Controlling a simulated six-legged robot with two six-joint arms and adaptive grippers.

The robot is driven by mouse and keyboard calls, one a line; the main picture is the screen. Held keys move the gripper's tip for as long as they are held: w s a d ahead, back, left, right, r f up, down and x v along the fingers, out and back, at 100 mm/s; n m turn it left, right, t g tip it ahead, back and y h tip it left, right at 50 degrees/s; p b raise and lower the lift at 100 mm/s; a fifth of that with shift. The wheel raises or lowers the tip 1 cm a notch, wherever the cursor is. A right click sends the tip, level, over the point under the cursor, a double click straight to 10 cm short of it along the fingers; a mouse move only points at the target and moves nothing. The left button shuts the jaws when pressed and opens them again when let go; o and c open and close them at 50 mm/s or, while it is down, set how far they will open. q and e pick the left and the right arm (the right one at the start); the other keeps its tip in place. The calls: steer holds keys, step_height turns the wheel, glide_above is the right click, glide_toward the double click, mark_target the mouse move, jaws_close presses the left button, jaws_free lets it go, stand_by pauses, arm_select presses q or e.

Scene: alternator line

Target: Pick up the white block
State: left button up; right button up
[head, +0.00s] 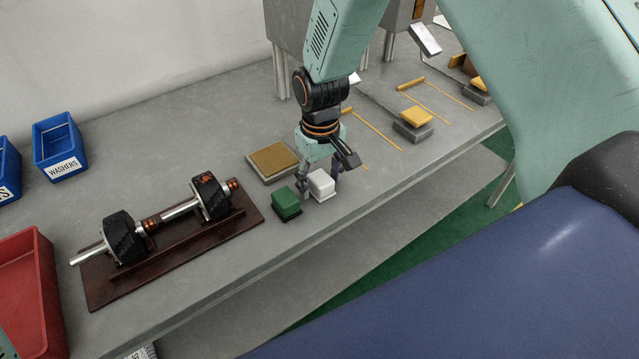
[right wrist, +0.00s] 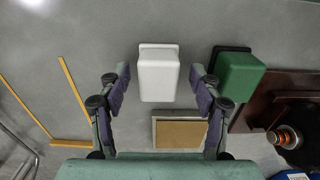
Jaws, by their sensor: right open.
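The white block (head: 321,184) stands on the grey bench beside the green block (head: 286,203). My right gripper (head: 318,190) is low over the bench at the white block, its fingers partly in front of and behind it. In the right wrist view the white block (right wrist: 158,75) sits between the two open fingers (right wrist: 160,88), with a visible gap on each side. The green block (right wrist: 239,77) is just outside the finger on the right there. My left gripper is not in view.
A tan-topped pad (head: 273,160) lies behind the blocks. A rotor on a dark wooden stand (head: 172,254) is to the left. Blue bins (head: 59,147) and a red bin (head: 33,290) stand at the far left. The bench's front edge (head: 300,250) is close to the blocks.

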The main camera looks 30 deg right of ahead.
mark_target(321, 178)
steer(key=shift+s+d+f, duration=0.1)
steer(key=shift+f, duration=0.15)
steer(key=shift+c, duration=1.3)
steer(key=c, duration=1)
step_height(321, 178, up, 10)
steer(key=shift+r, duration=0.1)
